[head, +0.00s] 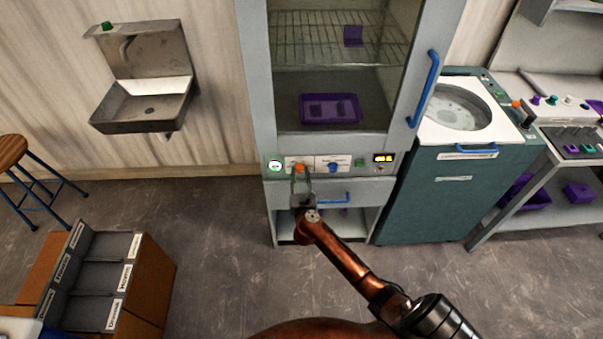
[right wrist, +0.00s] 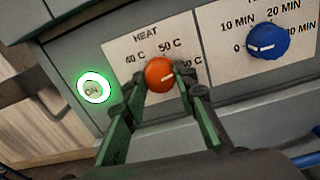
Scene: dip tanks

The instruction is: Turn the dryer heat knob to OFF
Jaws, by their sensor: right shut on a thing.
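The dryer (head: 258,90) is a tall grey cabinet with a control strip below its glass door. The orange heat knob (right wrist: 158,72) is on that strip; it also shows in the head view (head: 299,167). My right gripper (right wrist: 160,84) is shut on the heat knob, one finger on each side. The knob's white pointer line slants to the right and slightly up, roughly toward the right-hand temperature mark. The marks 40 C and 50 C are readable; the right-hand one is partly covered by a finger. No OFF mark is visible. My left gripper is not in view.
Left of the knob is a green-lit ON button (right wrist: 93,88). Right of it is a blue timer knob (right wrist: 267,42). A blue drawer handle (head: 334,198) is below. A purple tray (head: 330,122) sits inside the dryer. A teal machine (head: 440,200) stands to the right.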

